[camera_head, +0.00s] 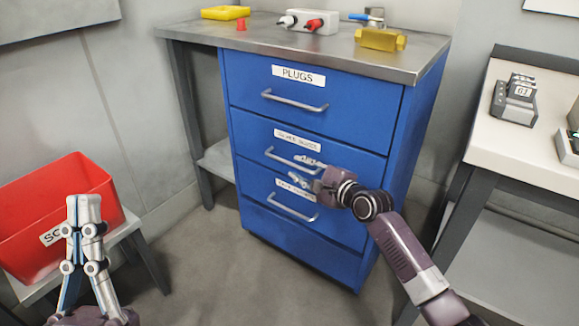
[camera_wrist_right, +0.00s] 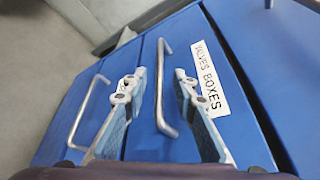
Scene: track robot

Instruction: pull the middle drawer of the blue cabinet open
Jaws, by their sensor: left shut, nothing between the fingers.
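The blue cabinet (camera_head: 235,150) stands under a grey worktop, its drawers looking shut. The middle drawer (camera_head: 250,132) has a white label and a silver bar handle (camera_head: 285,160). In the right wrist view this handle (camera_wrist_right: 161,85) lies between the two fingers, beside the "VALVES BOXES" label (camera_wrist_right: 210,77). My right gripper (camera_head: 303,170) is open in front of the middle drawer, and its fingers (camera_wrist_right: 160,88) show on either side of the handle. I cannot tell whether they touch it. My left gripper (camera_head: 83,205) is shut and empty at lower left, away from the cabinet.
The top drawer's handle (camera_head: 295,101) is above and the lower drawer's handle (camera_head: 292,208) below. A red bin (camera_head: 40,215) stands on a low stand behind my left gripper. A white-topped table (camera_head: 540,120) is at right. Floor in front is clear.

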